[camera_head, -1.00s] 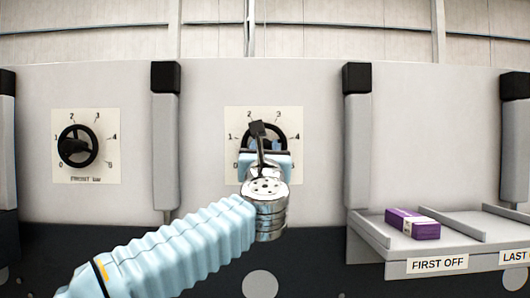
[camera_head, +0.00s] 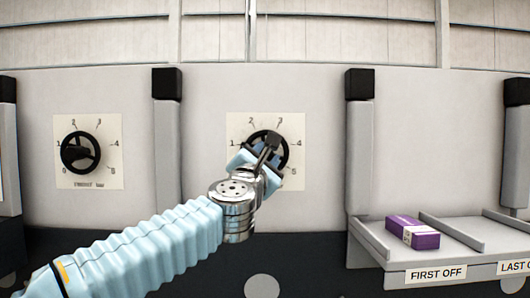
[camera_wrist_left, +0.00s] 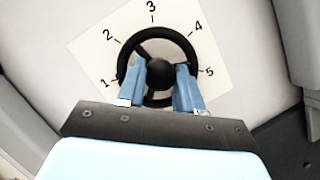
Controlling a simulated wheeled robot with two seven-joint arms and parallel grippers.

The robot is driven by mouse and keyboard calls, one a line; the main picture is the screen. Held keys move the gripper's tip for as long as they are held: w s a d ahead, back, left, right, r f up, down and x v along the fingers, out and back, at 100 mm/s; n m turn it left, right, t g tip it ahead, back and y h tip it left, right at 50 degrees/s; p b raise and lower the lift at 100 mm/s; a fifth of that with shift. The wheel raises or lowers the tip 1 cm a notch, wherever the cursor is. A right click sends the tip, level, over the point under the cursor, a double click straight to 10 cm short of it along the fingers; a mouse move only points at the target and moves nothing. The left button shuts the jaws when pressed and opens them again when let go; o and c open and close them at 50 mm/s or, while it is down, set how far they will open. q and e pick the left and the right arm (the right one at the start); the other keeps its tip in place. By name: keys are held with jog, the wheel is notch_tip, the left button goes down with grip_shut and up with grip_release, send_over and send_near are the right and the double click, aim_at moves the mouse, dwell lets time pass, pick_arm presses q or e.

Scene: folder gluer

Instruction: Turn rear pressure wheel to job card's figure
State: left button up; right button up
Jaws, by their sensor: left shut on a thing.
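A black handwheel (camera_head: 283,143) sits on a pale numbered dial plate (camera_head: 296,124) on the middle panel. My left gripper (camera_head: 264,158) covers much of it in the head view and is tilted to the right. In the left wrist view the gripper (camera_wrist_left: 157,80) has its blue fingers on either side of the hub of the wheel (camera_wrist_left: 157,33), shut on it. The plate there reads 1 to 5 around the rim. I cannot make out a pointer or the wheel's setting. No job card is readable. My right gripper is not in view.
A second black wheel (camera_head: 82,152) with its own numbered plate is on the left panel. Grey posts with black caps (camera_head: 167,140) (camera_head: 359,140) flank the middle panel. A purple-and-white carton (camera_head: 412,232) lies on the tray marked FIRST OFF (camera_head: 436,273) at right.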

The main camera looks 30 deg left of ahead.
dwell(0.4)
pick_arm(q)
jog(key=o, duration=1)
jog(key=shift+o, duration=0.2)
jog(key=b+v, duration=0.2)
jog(key=v, duration=1.1)
jog(key=shift+s+d, duration=0.2)
jog(key=shift+s, duration=0.15)
jog(key=shift+f, duration=0.1)
